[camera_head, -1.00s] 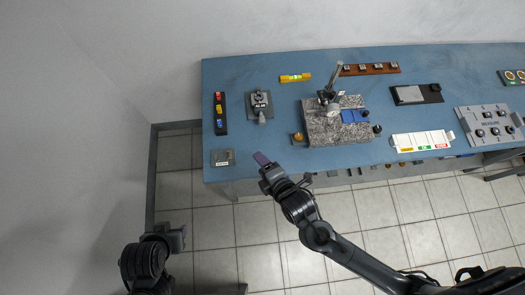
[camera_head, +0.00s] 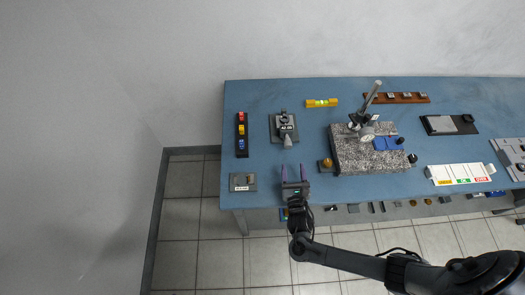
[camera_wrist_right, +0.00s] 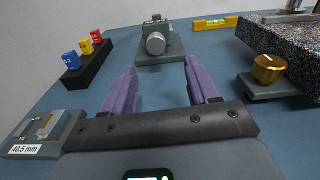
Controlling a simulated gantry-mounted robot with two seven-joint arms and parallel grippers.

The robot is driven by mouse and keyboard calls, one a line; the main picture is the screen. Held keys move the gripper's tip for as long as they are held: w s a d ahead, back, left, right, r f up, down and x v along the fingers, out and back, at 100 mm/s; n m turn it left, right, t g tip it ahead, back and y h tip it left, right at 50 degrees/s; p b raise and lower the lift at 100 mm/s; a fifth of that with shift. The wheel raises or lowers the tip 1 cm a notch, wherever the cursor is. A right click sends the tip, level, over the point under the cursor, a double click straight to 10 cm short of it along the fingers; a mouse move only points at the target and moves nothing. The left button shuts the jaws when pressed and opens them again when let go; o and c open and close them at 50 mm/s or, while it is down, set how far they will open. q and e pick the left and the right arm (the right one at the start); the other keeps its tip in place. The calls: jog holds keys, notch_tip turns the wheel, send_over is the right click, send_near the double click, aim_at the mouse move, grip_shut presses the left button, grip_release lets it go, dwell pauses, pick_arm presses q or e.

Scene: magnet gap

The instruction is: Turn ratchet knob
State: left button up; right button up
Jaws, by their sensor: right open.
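A small grey device (camera_head: 284,127) stands on the blue bench with a round silver knob (camera_head: 288,141) pointing to the bench's front edge. In the right wrist view the knob (camera_wrist_right: 155,43) faces me beyond the fingertips, roughly between them. My right gripper (camera_head: 294,172) is open and empty, its purple fingers (camera_wrist_right: 160,72) spread over the front of the bench, short of the knob and apart from it. A brass knob on a dark block (camera_head: 326,165) is right of the gripper; it also shows in the right wrist view (camera_wrist_right: 268,68). My left gripper is out of view.
A rack of coloured blocks (camera_head: 242,135) and a plate labelled 40.5 mm (camera_wrist_right: 42,133) are on the left. A speckled granite block (camera_head: 360,160) with a dial stand (camera_head: 370,105) is on the right. A yellow level (camera_head: 321,103) lies behind. The bench between gripper and device is clear.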

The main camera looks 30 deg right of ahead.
aim_at(288, 147)
jog(key=shift+w+f+b, duration=0.35)
jog(key=shift+w+f, duration=0.05)
jog(key=shift+w, duration=0.25)
jog(key=shift+w+d+r, duration=0.1)
jog(key=shift+w+d, duration=0.05)
jog(key=shift+w, duration=0.1)
jog(key=shift+w+d+r+b, duration=0.15)
jog(key=shift+w+d+b, duration=0.2)
jog(key=shift+w, duration=0.3)
jog(key=b+x, duration=0.1)
jog(key=x, duration=0.6)
jog(key=shift+w+r, duration=0.1)
jog(key=shift+w, duration=0.15)
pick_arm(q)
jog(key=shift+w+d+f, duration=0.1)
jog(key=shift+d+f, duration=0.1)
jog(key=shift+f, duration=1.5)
pick_arm(e)
jog(key=shift+x, duration=1)
jog(key=c, duration=1)
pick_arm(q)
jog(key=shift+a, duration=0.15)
pick_arm(e)
jog(key=shift+c, duration=0.2)
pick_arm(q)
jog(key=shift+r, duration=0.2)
pick_arm(e)
jog(key=shift+s+r+m, duration=0.1)
jog(key=shift+m, duration=0.4)
